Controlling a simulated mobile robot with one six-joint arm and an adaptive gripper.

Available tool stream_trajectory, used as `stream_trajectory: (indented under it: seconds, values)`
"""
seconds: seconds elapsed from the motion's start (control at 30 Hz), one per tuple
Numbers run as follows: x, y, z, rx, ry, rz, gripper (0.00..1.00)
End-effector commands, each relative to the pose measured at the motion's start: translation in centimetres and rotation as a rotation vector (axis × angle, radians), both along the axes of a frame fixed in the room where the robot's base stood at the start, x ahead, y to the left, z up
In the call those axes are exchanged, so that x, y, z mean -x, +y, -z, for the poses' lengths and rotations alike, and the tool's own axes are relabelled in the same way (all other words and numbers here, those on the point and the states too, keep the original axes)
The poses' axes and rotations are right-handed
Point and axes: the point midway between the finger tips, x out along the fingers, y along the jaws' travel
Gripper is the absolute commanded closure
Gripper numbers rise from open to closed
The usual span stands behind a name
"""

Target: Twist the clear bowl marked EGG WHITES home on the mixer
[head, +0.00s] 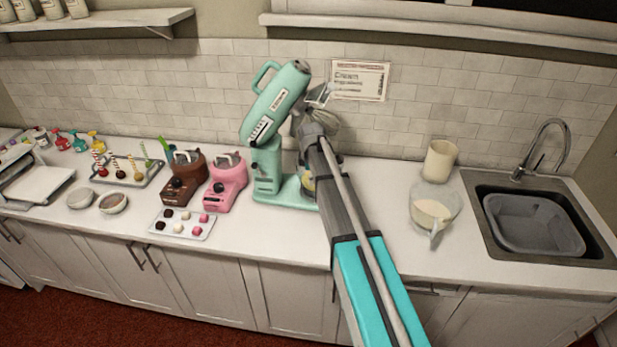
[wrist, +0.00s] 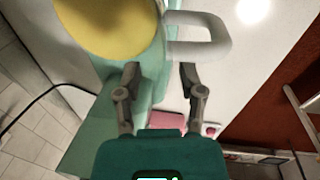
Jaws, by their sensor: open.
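The mint-green mixer (head: 267,165) stands on the counter with its head tilted up. A bowl with yellow contents (head: 308,184) is at its base, mostly hidden by my arm. In the wrist view this bowl (wrist: 108,22) is at upper left, and its pale handle (wrist: 222,38) sticks out to the right. My gripper (wrist: 157,68) is open and empty, its fingertips just short of the handle and bowl wall. A clear bowl with pale contents (head: 432,212) stands on the counter left of the sink. No EGG WHITES marking is readable on either bowl.
A brown machine (head: 184,181) and a pink machine (head: 226,185) stand left of the mixer, with a tray of sweets (head: 184,232) in front. A cream jug (head: 440,160) stands behind the clear bowl. The sink (head: 540,190) is at right. A sign (head: 359,80) hangs on the wall.

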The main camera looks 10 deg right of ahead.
Motion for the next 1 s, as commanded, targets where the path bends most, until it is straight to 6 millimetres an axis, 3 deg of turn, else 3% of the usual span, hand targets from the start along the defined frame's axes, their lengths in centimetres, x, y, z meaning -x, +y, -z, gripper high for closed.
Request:
stream_trajectory:
  seconds: [0.2, 0.63, 0.9, 1.0]
  values:
    - [-0.15, -0.05, 1.14, 0.000, 0.000, 0.000, 0.49]
    - [-0.17, -0.07, 1.24, 0.000, 0.000, 0.000, 0.49]
    - [-0.17, -0.07, 1.25, 0.000, 0.000, 0.000, 0.98]
    - [-0.17, -0.07, 1.25, 0.000, 0.000, 0.000, 1.00]
